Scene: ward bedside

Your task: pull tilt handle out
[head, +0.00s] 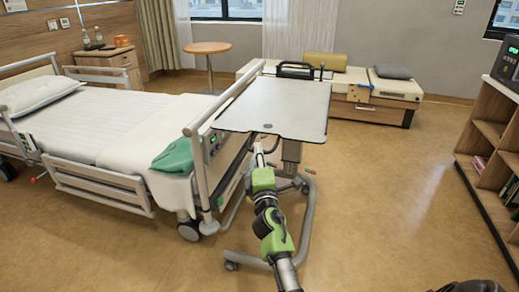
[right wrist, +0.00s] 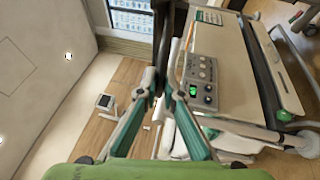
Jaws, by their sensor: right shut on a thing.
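The overbed table has a pale grey top (head: 285,100) on a wheeled frame, standing at the foot of the bed. My right gripper (head: 260,146) reaches to the near edge of this top, at its underside. In the right wrist view my right gripper (right wrist: 163,88) is shut on a dark, narrow bar (right wrist: 162,50), which I take to be the tilt handle. In the head view the gripper and the table edge mostly hide the handle, so how far out it stands cannot be told. My left gripper is not in view.
The bed (head: 110,125) with a green blanket (head: 174,157) stands close on the left. A bench (head: 350,95) stands behind, a bookshelf (head: 490,140) at right. The floor between is clear.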

